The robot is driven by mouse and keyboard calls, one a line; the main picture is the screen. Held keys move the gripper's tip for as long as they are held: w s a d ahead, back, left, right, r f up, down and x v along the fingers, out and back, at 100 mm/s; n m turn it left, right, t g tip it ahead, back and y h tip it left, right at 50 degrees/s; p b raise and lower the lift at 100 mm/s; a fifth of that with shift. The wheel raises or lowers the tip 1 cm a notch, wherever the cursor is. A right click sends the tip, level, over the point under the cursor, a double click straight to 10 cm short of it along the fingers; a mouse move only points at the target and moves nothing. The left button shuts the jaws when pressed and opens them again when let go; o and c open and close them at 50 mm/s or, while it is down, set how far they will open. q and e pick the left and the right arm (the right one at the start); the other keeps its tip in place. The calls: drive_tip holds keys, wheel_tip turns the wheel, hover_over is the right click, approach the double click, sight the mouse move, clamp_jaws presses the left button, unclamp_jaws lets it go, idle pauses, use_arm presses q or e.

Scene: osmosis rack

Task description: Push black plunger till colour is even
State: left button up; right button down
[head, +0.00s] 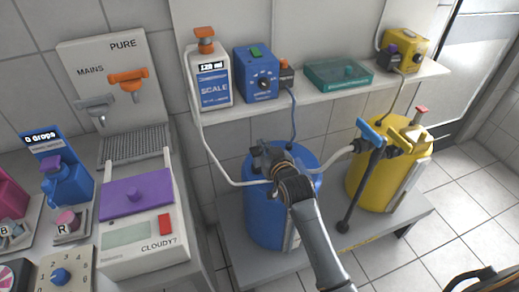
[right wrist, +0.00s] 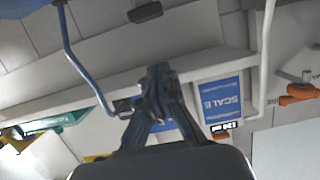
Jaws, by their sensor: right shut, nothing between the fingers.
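I cannot pick out a black plunger for certain. My right gripper (head: 266,158) is shut and empty at the top of the blue tank (head: 268,222), with my arm hiding part of the tank. In the right wrist view its closed fingers (right wrist: 158,75) point toward the wall and shelf, and nothing shows between them. A dark rod (head: 358,190) with a round foot slants down in front of the yellow tank (head: 408,180), below a blue handle (head: 370,132).
Above the tanks, a shelf (head: 300,105) carries a white SCALE unit (head: 214,88), a blue dial box (head: 256,82), a teal tray (head: 338,74) and a yellow unit (head: 403,48). Hoses hang from it beside my gripper. A counter with a purple-topped CLOUDY box (head: 140,236) stands left.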

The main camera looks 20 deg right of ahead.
sight(257, 151)
use_arm(q)
drive_tip(key=shift+r, duration=0.2)
use_arm(e)
drive_tip(key=w+f, duration=0.3)
drive_tip(key=f, duration=0.2)
drive_tip(key=shift+w, duration=0.25)
use_arm(q)
drive_tip(key=shift+a, duration=0.1)
